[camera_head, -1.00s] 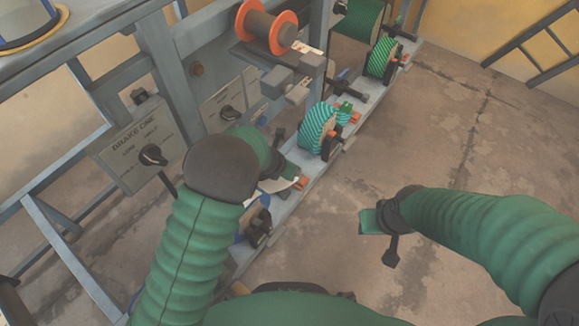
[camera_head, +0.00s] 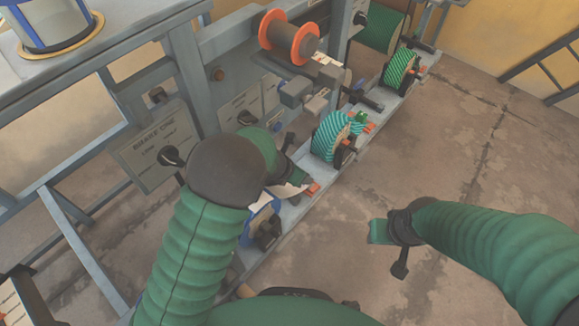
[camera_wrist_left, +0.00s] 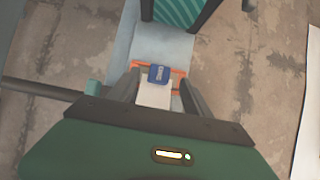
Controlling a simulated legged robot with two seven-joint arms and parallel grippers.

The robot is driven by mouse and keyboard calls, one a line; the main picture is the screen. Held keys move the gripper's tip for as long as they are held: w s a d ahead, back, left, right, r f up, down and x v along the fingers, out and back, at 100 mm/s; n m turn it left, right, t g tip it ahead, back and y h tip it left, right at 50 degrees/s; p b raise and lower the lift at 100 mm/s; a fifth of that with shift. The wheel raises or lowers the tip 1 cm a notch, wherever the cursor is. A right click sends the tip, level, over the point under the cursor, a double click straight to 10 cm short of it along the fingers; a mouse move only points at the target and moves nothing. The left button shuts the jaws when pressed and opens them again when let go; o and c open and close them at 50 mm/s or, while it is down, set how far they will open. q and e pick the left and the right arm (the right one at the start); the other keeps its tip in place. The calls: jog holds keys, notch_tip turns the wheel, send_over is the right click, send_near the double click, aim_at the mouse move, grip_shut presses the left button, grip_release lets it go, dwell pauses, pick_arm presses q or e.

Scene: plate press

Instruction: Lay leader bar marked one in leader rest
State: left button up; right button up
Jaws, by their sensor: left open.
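In the left wrist view, a small blue block with pale marking (camera_wrist_left: 159,74) sits at the end of a white strip (camera_wrist_left: 155,94), in front of an orange bracket (camera_wrist_left: 178,70). I cannot read the marking or tell whether this is leader bar one. My left gripper (camera_wrist_left: 158,90) is open, with its dark fingers on either side of the white strip. In the head view my left gripper (camera_head: 292,172) is over the low rail, beside an orange piece (camera_head: 312,188). My right gripper (camera_head: 385,240) hangs over bare floor, away from the rail; its jaw gap is unclear. I cannot identify the leader rest with certainty.
A grey rail (camera_head: 290,212) carries a teal-striped reel (camera_head: 330,137) and a green striped reel (camera_head: 398,68). An orange-flanged spool (camera_head: 289,38) stands above. A brake panel (camera_head: 155,150) is at left. The floor (camera_head: 440,150) at right is clear.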

pick_arm(q)
jog(key=p+v, duration=0.5)
jog(key=v, duration=0.8)
jog(key=shift+r, duration=0.3)
jog(key=shift+s+a, duration=0.1)
